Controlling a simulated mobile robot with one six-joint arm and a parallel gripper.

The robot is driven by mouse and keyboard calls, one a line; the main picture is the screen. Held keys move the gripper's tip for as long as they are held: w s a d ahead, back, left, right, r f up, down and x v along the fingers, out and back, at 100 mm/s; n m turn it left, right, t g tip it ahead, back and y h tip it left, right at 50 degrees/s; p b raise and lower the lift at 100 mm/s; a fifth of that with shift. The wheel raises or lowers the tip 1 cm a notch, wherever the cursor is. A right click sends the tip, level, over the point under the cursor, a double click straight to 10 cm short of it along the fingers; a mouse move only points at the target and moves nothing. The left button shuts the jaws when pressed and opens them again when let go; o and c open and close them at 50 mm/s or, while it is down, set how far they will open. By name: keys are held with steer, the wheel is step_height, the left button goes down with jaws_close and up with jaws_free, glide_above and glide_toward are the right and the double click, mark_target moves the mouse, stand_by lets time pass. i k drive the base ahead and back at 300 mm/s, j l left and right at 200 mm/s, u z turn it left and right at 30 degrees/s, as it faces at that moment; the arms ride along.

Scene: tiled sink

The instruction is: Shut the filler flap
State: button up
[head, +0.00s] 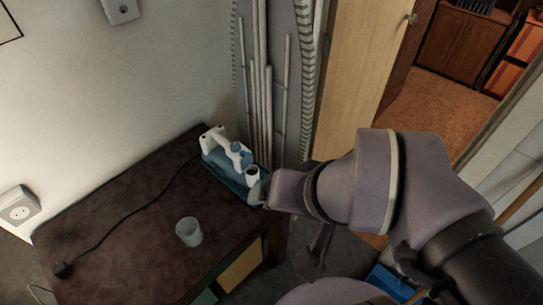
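A white and blue steam iron (228,158) lies at the far right corner of the dark table, its handle toward the upper left. A small dark round spot shows on its white part near the right end. I cannot make out the filler flap clearly or tell how far open it is. My gripper (261,190) is at the iron's right end, close to it or touching. My arm comes in from the right and hides most of the fingers, so I cannot see whether they are open or shut.
A pale cup (189,231) stands on the dark table (130,218), left of and nearer than the iron. A black cord (130,217) runs across the table to a plug at the left. Pipes (266,110) rise close behind the iron. A light wooden door (362,65) stands to the right.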

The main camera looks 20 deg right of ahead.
mark_target(249, 160)
steer(key=j+u, duration=0.1)
steer(key=j, duration=0.35)
steer(key=i+j+u, duration=0.1)
steer(key=j, duration=0.35)
steer(key=i+j+u, duration=0.1)
steer(key=j, duration=0.35)
